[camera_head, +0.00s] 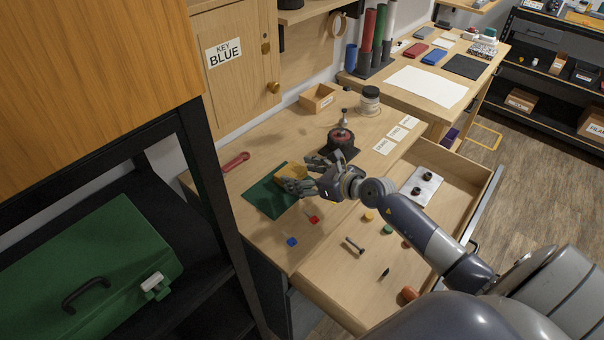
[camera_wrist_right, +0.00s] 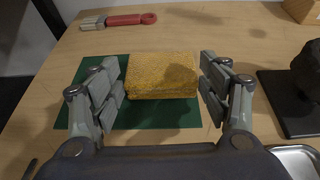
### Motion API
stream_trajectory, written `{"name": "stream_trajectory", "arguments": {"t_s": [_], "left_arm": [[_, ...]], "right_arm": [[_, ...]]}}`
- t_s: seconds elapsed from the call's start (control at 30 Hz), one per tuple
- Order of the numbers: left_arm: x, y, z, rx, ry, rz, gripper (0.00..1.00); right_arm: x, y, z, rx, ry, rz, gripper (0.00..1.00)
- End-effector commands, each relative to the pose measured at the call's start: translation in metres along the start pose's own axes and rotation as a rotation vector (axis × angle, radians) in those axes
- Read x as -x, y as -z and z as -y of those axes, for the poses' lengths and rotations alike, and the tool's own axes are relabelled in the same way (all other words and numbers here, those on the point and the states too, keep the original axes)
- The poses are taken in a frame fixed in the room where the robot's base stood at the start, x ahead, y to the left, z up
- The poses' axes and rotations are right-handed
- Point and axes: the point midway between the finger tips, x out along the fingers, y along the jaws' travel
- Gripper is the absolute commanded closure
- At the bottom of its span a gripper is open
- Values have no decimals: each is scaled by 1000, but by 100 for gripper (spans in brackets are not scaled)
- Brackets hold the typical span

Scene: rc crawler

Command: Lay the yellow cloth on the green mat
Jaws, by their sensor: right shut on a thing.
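The yellow cloth (camera_head: 291,171) looks like a folded, thick block with a rough surface. It also shows in the right wrist view (camera_wrist_right: 162,76), between the fingers of my right gripper (camera_wrist_right: 162,85). The green mat (camera_head: 261,198) lies flat on the workbench and also shows in the wrist view (camera_wrist_right: 150,116). The cloth is over the far right part of the mat; I cannot tell whether it touches it. My right gripper (camera_head: 300,176) is shut on the cloth, and its fingers partly hide it in the head view. My left gripper is not in view.
A red-handled tool (camera_head: 236,161) lies beyond the mat. A dark stand with a red wheel (camera_head: 341,139) is to the right. Small red (camera_head: 314,219) and blue (camera_head: 292,241) blocks lie in front. An open drawer (camera_head: 345,319) with loose parts sticks out at the front.

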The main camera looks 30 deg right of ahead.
Motion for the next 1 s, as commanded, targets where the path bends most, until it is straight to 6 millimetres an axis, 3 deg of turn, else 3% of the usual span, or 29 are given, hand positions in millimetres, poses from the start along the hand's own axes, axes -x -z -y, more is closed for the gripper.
{"name": "stream_trajectory", "arguments": {"t_s": [0.37,0.4,0.47,1.0], "left_arm": [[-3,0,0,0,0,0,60],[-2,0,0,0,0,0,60],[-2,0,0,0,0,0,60],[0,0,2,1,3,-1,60]], "right_arm": [[-2,5,0,1,1,1,50],[-1,4,0,2,0,1,23],[-1,4,0,1,0,1,10],[6,2,1,1,1,-1,10]]}}
